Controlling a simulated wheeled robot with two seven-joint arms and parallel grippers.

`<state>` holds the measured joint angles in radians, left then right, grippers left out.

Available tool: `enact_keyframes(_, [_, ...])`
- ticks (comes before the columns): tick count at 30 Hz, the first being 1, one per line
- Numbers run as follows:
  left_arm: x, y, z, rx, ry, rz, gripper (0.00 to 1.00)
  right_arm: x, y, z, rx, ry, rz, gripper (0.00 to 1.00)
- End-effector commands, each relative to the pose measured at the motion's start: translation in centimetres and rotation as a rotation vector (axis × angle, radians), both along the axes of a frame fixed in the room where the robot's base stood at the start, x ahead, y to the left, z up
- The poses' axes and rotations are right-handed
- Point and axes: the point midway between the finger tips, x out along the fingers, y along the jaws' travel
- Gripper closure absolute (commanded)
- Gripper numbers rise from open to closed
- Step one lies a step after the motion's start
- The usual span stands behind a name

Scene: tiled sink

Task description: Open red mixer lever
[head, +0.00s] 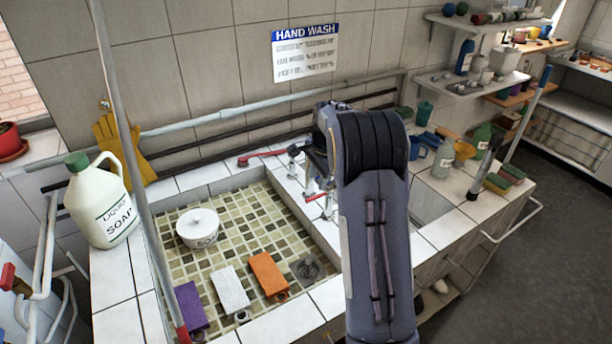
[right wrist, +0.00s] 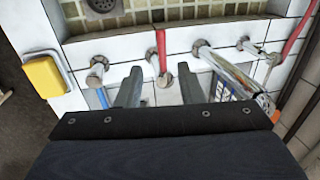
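In the right wrist view a red lever (right wrist: 161,48) on a chrome base lies between the two fingers of my right gripper (right wrist: 160,78). The fingers are apart, one on each side, and I see no clear contact. My right forearm hides much of the gripper in the head view. My left gripper is not in view.
A chrome pipe or spout (right wrist: 222,66) is close to the right finger, and a blue lever (right wrist: 102,97) is left of the left finger. The tiled basin (head: 240,225) holds a white soap pot (head: 198,230) and several sponges. A soap jug (head: 100,205) stands left.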

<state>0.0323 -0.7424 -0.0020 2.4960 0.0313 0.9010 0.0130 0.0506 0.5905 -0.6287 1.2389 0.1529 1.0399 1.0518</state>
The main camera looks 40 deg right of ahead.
Motion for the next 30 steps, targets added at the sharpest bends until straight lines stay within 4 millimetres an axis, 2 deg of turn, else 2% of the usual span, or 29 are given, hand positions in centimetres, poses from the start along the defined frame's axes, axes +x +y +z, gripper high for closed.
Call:
enact_keyframes(5, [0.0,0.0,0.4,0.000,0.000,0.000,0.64,0.5,-0.3,-1.5,-0.005,0.009,-0.014,0.66])
enact_keyframes(12, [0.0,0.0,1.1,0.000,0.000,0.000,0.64,1.2,-0.3,-5.3,-0.005,0.009,-0.012,0.66])
enact_keyframes(18, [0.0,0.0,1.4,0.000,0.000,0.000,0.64,1.7,-0.4,-7.4,-0.006,0.006,-0.013,0.66])
enact_keyframes(28, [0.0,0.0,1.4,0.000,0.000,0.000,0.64,1.8,-0.4,-7.8,-0.006,0.004,-0.011,0.66])
enact_keyframes(30, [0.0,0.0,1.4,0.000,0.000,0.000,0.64,1.8,-0.4,-7.8,-0.006,0.004,-0.011,0.75])
